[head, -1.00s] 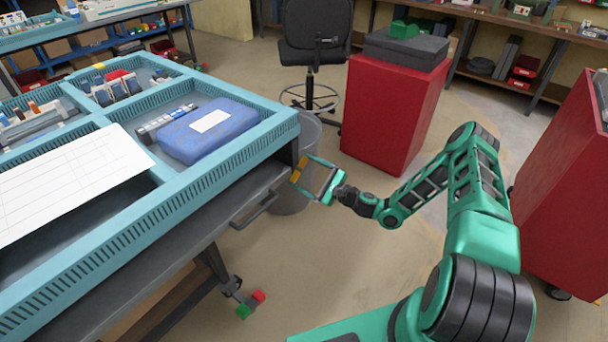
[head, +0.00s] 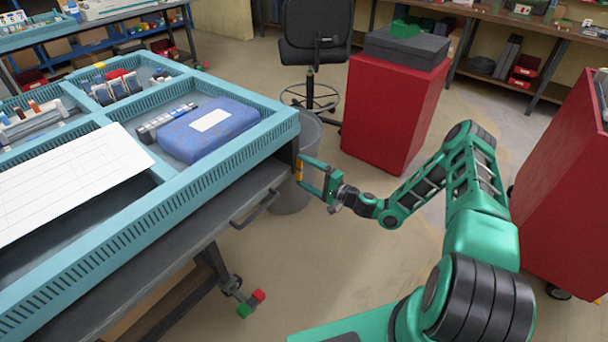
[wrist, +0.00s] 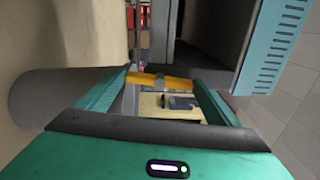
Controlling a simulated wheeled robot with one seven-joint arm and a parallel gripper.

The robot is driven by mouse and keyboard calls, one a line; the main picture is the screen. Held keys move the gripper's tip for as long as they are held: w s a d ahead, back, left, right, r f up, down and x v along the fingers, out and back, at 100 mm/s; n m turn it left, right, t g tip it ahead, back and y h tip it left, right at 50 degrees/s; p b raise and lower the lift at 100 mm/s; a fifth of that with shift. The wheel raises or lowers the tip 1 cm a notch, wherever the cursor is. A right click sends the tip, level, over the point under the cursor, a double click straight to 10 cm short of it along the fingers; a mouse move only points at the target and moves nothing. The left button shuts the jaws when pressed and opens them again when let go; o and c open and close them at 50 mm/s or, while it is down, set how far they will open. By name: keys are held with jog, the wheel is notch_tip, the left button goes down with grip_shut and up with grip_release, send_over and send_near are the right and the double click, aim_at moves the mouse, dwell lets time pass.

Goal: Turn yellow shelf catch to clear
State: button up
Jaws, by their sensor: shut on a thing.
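The yellow catch (head: 299,171) sits at the right end of the blue-topped workbench, just below its corner. In the head view it looks small and stands nearly upright. In the wrist view the yellow catch (wrist: 172,83) lies crosswise as a bar between my two green fingers. My gripper (wrist: 163,82) is shut on it, with a finger at each end. In the head view my gripper (head: 303,170) reaches the catch from the right. The fingers hide part of the catch's ends.
The bench's dark shelf (head: 150,245) with a handle runs along its front below the tray top. A grey bin (head: 292,193) stands on the floor close behind my gripper. A red cabinet (head: 395,115) stands farther back.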

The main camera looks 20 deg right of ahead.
jog(key=shift+s+a+f+n, duration=0.2)
jog(key=shift+f+n, duration=0.05)
jog(key=shift+n, duration=0.35)
jog(key=o, duration=0.9)
jog(key=shift+w+d+r, duration=0.1)
jog(key=shift+d, duration=0.15)
jog(key=v, duration=1)
jog(key=shift+s+d, duration=0.1)
jog(key=shift+s, duration=0.2)
